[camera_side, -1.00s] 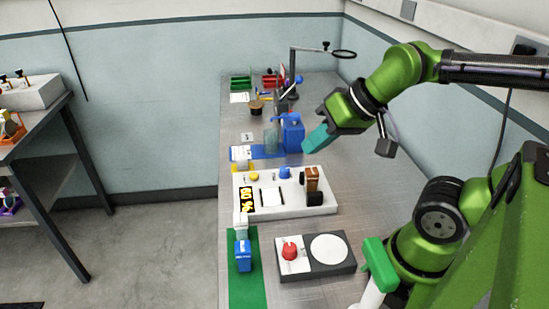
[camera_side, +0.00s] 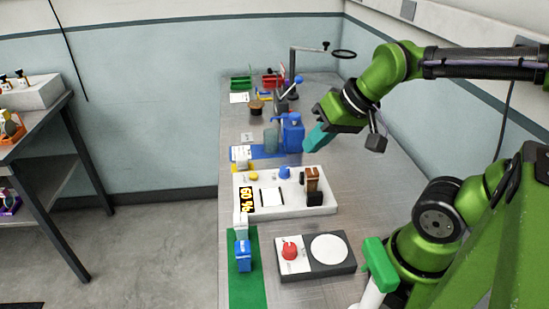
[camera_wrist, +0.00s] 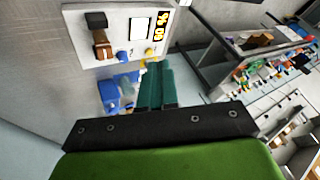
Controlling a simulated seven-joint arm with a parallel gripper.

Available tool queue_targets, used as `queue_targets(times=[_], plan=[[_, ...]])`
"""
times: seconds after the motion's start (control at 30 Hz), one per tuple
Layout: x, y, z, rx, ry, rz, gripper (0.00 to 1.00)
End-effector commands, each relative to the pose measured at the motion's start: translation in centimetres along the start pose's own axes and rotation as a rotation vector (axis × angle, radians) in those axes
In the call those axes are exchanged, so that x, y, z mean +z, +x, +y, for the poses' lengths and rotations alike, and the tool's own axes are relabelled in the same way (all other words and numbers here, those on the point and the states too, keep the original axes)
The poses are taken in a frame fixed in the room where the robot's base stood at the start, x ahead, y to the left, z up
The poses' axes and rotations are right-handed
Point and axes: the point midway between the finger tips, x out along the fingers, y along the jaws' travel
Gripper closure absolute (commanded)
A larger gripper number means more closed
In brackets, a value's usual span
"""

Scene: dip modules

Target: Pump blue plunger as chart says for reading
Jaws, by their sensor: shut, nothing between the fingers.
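My gripper (camera_side: 314,139), with teal fingers, is shut and empty. It hangs above the table just right of a blue pump-like device (camera_side: 293,135). That device has a blue top piece and stands beside a clear vessel (camera_side: 271,138) on a blue mat (camera_side: 270,153). I cannot tell whether the fingers touch the device. In the wrist view the closed fingers (camera_wrist: 158,85) are next to blue parts (camera_wrist: 110,95). A white console (camera_side: 270,207) has a short blue knob (camera_side: 285,172) and a black display (camera_side: 247,199) with yellow characters. I cannot make out a readable chart.
A brown-and-black part (camera_side: 313,185) stands on the console. Nearer are a dark plate with a red knob (camera_side: 289,249), a blue container (camera_side: 243,255) and a green mat (camera_side: 245,287). Bins and a ring stand (camera_side: 292,70) are at the back. The table's right side is fairly clear.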

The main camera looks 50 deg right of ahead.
Motion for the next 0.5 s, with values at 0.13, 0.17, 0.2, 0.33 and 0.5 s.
queue_targets(times=[0.13, 0.17, 0.2, 0.33, 0.5], plan=[[-4.0, 1.7, 1.7, 0.035, 0.203, -0.026, 1.0], [-5.0, 2.1, 2.1, 0.037, 0.262, -0.026, 1.0], [-6.4, 2.6, 2.7, 0.038, 0.342, -0.023, 1.0], [-11.1, 4.3, 5.0, 0.034, 0.627, -0.001, 1.0], [-17.6, 6.6, 9.7, 0.007, 1.043, 0.062, 1.0]])
